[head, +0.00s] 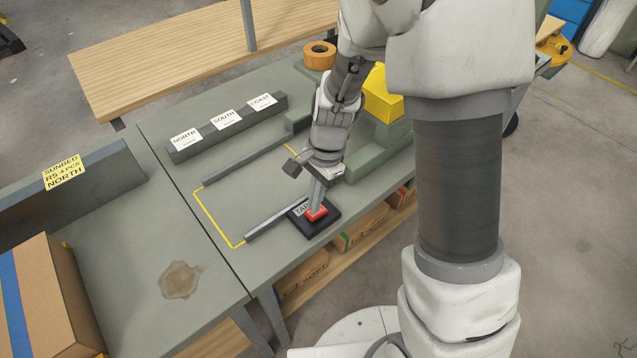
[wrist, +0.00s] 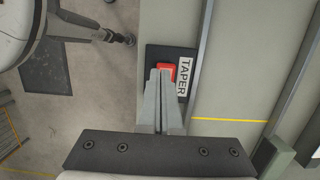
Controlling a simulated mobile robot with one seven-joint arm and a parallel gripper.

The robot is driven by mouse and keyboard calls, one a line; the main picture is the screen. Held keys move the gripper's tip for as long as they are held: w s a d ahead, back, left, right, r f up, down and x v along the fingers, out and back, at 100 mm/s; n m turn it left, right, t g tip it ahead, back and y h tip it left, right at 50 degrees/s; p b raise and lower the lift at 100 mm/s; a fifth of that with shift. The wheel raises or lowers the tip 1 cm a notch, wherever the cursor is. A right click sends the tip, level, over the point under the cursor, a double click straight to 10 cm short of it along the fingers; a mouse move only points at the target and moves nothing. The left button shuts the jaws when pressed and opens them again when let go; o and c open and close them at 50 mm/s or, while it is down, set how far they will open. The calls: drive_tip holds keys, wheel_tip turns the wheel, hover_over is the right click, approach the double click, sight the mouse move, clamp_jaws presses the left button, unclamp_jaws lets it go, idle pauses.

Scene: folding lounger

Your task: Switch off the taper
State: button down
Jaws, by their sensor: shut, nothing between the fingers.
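The taper switch is a black plate (head: 327,224) with a red rocker (head: 319,213) and a white label, near the front edge of the grey workbench. In the wrist view the label reads TAPER (wrist: 183,77) beside the red rocker (wrist: 167,68). My gripper (head: 315,207) points down with its fingers together and nothing between them. In the wrist view its fingertips (wrist: 160,72) overlap the lower left part of the rocker. They look at or just above it; I cannot tell whether they touch. The fingers hide part of the rocker, and its on or off position is unclear.
A grey rail (head: 279,215) and yellow tape lines lie beside the switch. A block with NORTH, SOUTH and COAST labels (head: 226,120) stands behind. A yellow box (head: 382,97) and an orange tape roll (head: 319,54) are further back. A cardboard box (head: 50,300) stands at left.

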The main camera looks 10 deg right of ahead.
sight(312, 218)
drive_tip(key=shift+s+a+f, duration=0.1)
drive_tip(key=shift+a+f, duration=0.05)
drive_tip(key=shift+f, duration=0.5)
drive_tip(key=shift+s+a+f, duration=0.1)
drive_tip(key=shift+f, duration=0.55)
drive_tip(key=shift+s+a+f+h, duration=0.15)
drive_tip(key=shift+f+h, duration=0.05)
drive_tip(key=shift+h, duration=0.1)
drive_tip(key=shift+f, duration=0.1)
drive_tip(key=shift+w+d+r+p, duration=0.3)
drive_tip(key=shift+w+d, duration=0.2)
drive_tip(key=shift+d, duration=0.2)
drive_tip(key=shift+r, duration=0.1)
